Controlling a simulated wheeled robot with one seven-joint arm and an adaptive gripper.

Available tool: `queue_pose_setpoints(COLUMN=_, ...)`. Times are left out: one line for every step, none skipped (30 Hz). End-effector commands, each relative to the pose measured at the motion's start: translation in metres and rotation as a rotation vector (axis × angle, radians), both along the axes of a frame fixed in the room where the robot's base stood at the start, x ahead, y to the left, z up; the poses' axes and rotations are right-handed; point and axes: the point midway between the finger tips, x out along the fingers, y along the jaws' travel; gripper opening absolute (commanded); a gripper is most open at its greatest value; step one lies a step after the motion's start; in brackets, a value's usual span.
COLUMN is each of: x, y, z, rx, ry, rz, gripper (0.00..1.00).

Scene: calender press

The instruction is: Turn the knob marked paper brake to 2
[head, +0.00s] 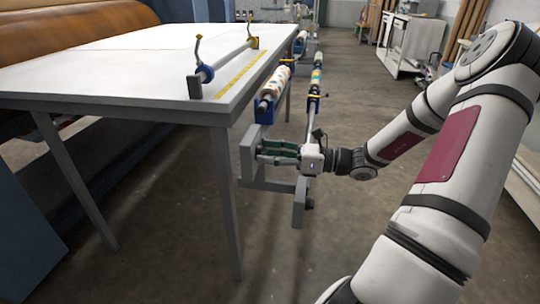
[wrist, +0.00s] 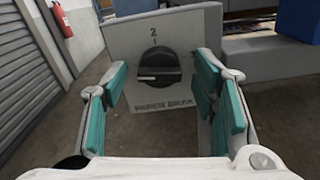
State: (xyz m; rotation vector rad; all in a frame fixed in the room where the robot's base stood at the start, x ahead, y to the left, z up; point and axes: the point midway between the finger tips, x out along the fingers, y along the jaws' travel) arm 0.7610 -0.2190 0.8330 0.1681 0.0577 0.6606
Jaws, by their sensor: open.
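The black round paper brake knob (wrist: 158,68) sits on a grey panel (wrist: 125,38) in the wrist view. A "2" with a small tick is printed above it, and blurred lettering below it. A pale pointer line on the knob points left, not at the 2. My gripper (wrist: 163,80) is open, its teal-padded fingers to the left and right of the knob in the picture. I see no contact with the knob. In the head view my gripper (head: 262,152) is level beside the grey stand (head: 246,158) under the table's right end; the knob is hidden there.
A white table (head: 130,65) stands close on the left, its front leg (head: 226,200) near my gripper. Printed rollers (head: 275,82) on blue holders lie above and behind my gripper. The floor to the front right is clear. A fire extinguisher (wrist: 61,17) hangs far left.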

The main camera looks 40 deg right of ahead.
Motion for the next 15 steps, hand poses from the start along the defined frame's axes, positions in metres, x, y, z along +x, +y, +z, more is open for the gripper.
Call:
queue_pose_setpoints(x=0.0003, y=0.0003, z=0.0001, rx=0.000, ry=0.000, rz=0.000, gripper=0.54)
queue_pose_setpoints(x=0.0003, y=0.0003, z=0.0001, rx=0.000, ry=0.000, rz=0.000, gripper=0.54)
queue_pose_setpoints(x=0.0002, y=0.0002, z=0.0002, rx=0.000, ry=0.000, rz=0.000, gripper=0.54)
queue_pose_setpoints(x=0.0001, y=0.0002, z=0.0002, rx=0.000, ry=0.000, rz=0.000, gripper=0.54)
queue_pose_setpoints(x=0.0001, y=0.0002, z=0.0001, rx=0.000, ry=0.000, rz=0.000, gripper=0.54)
queue_pose_setpoints(x=0.0000, y=0.0001, z=0.0001, rx=0.000, ry=0.000, rz=0.000, gripper=0.54)
queue_pose_setpoints(x=0.0000, y=0.0001, z=0.0001, rx=0.000, ry=0.000, rz=0.000, gripper=0.47)
queue_pose_setpoints(x=0.0000, y=0.0001, z=0.0001, rx=0.000, ry=0.000, rz=0.000, gripper=0.40)
queue_pose_setpoints(x=0.0000, y=0.0001, z=0.0001, rx=0.000, ry=0.000, rz=0.000, gripper=0.31)
queue_pose_setpoints(x=0.0000, y=0.0001, z=0.0001, rx=0.000, ry=0.000, rz=0.000, gripper=0.24)
queue_pose_setpoints(x=-0.0001, y=0.0000, z=0.0000, rx=0.000, ry=0.000, rz=0.000, gripper=0.17)
queue_pose_setpoints(x=-0.0001, y=0.0000, z=0.0000, rx=0.000, ry=0.000, rz=0.000, gripper=0.08)
queue_pose_setpoints(x=-0.0001, y=0.0000, z=0.0000, rx=0.000, ry=0.000, rz=0.000, gripper=0.05)
queue_pose_setpoints(x=-0.0001, y=0.0000, z=0.0000, rx=0.000, ry=0.000, rz=0.000, gripper=0.05)
queue_pose_setpoints(x=-0.0001, y=0.0000, z=0.0000, rx=0.000, ry=0.000, rz=0.000, gripper=0.05)
